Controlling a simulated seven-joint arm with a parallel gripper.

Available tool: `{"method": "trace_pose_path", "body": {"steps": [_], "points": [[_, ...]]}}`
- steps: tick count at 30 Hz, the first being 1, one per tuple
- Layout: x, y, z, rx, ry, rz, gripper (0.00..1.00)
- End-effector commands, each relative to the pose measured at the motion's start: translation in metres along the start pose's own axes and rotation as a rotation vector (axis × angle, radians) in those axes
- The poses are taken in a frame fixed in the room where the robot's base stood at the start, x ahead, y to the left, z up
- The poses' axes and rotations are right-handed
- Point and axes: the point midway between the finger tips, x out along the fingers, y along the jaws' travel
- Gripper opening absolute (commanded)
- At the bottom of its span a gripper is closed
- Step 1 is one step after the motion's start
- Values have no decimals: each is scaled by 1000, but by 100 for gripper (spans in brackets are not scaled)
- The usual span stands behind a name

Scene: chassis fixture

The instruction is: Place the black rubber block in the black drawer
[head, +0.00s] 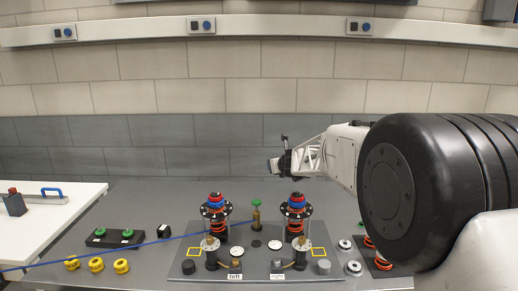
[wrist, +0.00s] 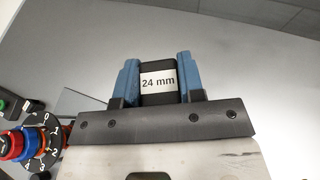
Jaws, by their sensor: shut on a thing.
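My gripper (head: 273,166) is raised above the bench, behind and above the right-hand fixture in the head view. In the wrist view its two blue fingers (wrist: 158,80) are shut on a black block (wrist: 157,96) with a white "24 mm" label. The block sits between the fingers, clear of the bench. I cannot pick out a black drawer in either view.
A grey chassis plate (head: 255,270) carries two spring-and-disc columns (head: 215,215) (head: 296,214), labelled left and right. A blue line (head: 150,243) crosses the bench.

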Motion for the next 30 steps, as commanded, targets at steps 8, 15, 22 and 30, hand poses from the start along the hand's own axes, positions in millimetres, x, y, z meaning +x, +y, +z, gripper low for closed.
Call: {"method": "trace_pose_path", "body": {"steps": [8,15,22,30], "points": [[-29,-38,-17,40,-3,-89,12],[-53,-68,-34,78,-5,-165,12],[-76,-95,-51,113,-7,-237,12],[-102,-123,-72,152,-10,-316,12]]}}
